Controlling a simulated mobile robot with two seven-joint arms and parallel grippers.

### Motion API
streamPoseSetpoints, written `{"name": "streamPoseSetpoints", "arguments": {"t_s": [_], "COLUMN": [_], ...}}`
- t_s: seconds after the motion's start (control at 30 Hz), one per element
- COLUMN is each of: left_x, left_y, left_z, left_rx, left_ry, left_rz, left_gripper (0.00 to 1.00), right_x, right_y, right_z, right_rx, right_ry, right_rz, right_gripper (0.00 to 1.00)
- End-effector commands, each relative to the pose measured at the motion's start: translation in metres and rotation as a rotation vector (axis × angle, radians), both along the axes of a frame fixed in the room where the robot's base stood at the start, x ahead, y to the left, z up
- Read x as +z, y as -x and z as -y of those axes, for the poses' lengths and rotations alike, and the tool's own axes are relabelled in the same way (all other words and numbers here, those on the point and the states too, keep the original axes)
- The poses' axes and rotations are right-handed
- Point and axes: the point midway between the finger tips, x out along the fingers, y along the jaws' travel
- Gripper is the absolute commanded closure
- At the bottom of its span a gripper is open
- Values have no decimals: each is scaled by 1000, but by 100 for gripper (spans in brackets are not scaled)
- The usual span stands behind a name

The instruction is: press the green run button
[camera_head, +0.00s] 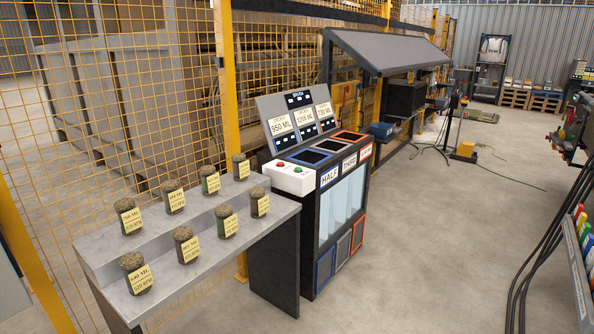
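The green button (298,169) is a small round cap on top of a white control box (289,180). A red button (281,163) sits to its left on the same box. The box is at the front left of a dark machine (312,222), beside the end of the grey table. Nothing covers the green button. Neither of my grippers shows in the head view.
A grey stepped table (188,282) holds several labelled turf rolls (138,273). The machine has display screens (300,118) and three top openings (312,157). A yellow mesh fence (110,120) stands behind. Open concrete floor (430,240) lies right of the machine.

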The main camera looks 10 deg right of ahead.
Motion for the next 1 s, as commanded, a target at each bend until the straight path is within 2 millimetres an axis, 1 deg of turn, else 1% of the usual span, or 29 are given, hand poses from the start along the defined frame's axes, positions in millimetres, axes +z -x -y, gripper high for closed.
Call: {"name": "streamPoseSetpoints", "arguments": {"t_s": [0.17, 0.27, 0.6, 0.63, 1.0], "left_x": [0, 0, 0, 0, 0], "left_y": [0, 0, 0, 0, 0], "left_z": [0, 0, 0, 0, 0], "left_rx": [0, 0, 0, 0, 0], "left_ry": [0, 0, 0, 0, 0], "left_rz": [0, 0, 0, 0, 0], "left_gripper": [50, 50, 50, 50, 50], "right_x": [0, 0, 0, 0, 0], "right_y": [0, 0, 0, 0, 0], "right_z": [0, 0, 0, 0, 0], "right_rx": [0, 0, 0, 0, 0], "right_ry": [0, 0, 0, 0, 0], "right_rz": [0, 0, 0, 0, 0], "right_gripper": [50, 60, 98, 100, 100]}}
